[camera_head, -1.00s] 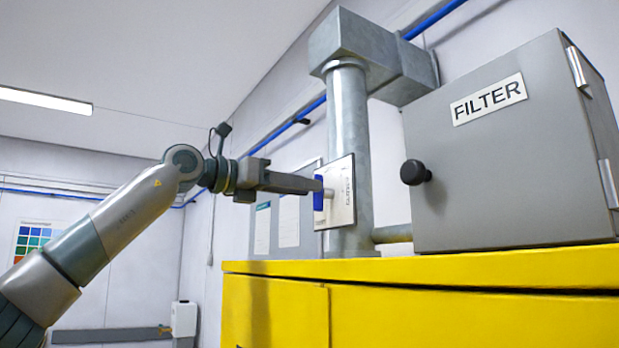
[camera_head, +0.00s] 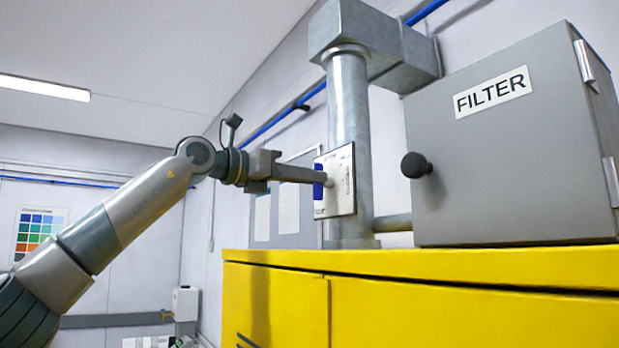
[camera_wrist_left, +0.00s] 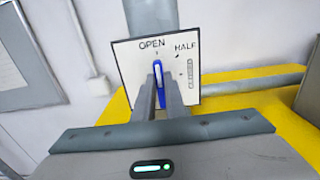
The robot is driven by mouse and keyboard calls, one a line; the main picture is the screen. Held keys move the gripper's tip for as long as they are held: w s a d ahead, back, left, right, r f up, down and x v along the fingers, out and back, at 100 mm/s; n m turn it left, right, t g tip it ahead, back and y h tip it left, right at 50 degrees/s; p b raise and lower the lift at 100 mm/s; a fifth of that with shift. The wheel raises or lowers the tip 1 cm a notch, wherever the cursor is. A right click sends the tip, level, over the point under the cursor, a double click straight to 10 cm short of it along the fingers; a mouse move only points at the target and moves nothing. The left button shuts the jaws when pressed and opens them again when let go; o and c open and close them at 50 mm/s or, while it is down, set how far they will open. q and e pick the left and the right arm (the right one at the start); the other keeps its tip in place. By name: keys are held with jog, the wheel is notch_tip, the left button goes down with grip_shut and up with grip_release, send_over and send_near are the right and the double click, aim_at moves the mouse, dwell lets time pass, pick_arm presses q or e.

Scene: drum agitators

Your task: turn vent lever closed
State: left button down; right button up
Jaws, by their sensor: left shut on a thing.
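The vent lever is a blue handle (camera_wrist_left: 158,77) on a square pale plate (camera_wrist_left: 128,62) with the words OPEN and HALF. In the left wrist view it stands nearly upright, its tip just below OPEN. In the head view the lever (camera_head: 318,190) shows as a blue bit in front of the plate (camera_head: 342,190), which is on the grey vertical duct. My left gripper (camera_head: 322,177) is shut on the lever, with one finger on each side in the left wrist view (camera_wrist_left: 159,98). The fingers hide its lower part. My right gripper is out of view.
A grey FILTER box (camera_head: 510,170) with a black knob (camera_head: 415,165) stands right of the duct (camera_head: 350,110). A yellow cabinet (camera_head: 430,310) lies below. A side pipe (camera_head: 393,222) runs between duct and box. The room left of the duct is open.

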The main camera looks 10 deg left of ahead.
pick_arm(q)
jog(key=shift+m, duration=0.4)
jog(key=m, duration=0.5)
jog(key=m+p, duration=0.1)
jog(key=m, duration=0.5)
jog(key=m+p, duration=0.1)
jog(key=m, duration=0.5)
jog(key=shift+s+d+f, duration=0.25)
jog(key=shift+f, duration=0.1)
jog(key=c, duration=1.8)
grip_release()
